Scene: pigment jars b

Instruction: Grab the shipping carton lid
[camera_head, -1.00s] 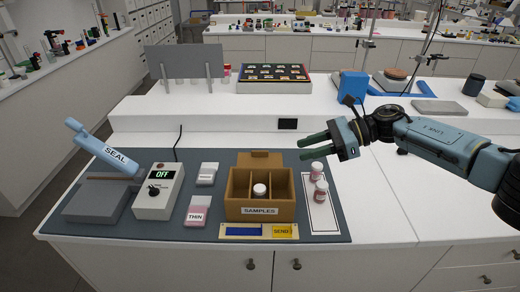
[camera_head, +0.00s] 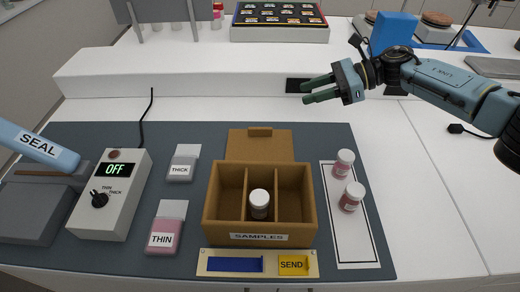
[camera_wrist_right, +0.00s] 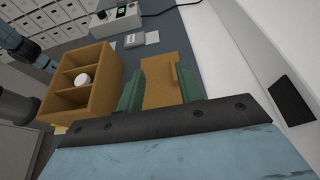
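The brown shipping carton (camera_head: 211,228), marked SAMPLES, stands on the dark mat with a white-capped jar (camera_head: 259,204) in its middle compartment. Its brown lid (camera_head: 232,147), with a small raised grip (camera_head: 260,132), lies behind the carton. My right gripper (camera_head: 304,92) is open and empty, above and to the right of the lid. In the right wrist view the lid (camera_wrist_right: 158,92) shows between the two green fingers, below them and apart. My left gripper is not in view.
Two pink jars (camera_head: 344,163) (camera_head: 351,197) stand on a white outlined card at the right. The sealer (camera_head: 40,150), control box (camera_head: 112,210), THIN (camera_head: 166,235) and THICK (camera_head: 183,168) packs are at the left. A raised white ledge (camera_head: 200,75) runs behind the mat.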

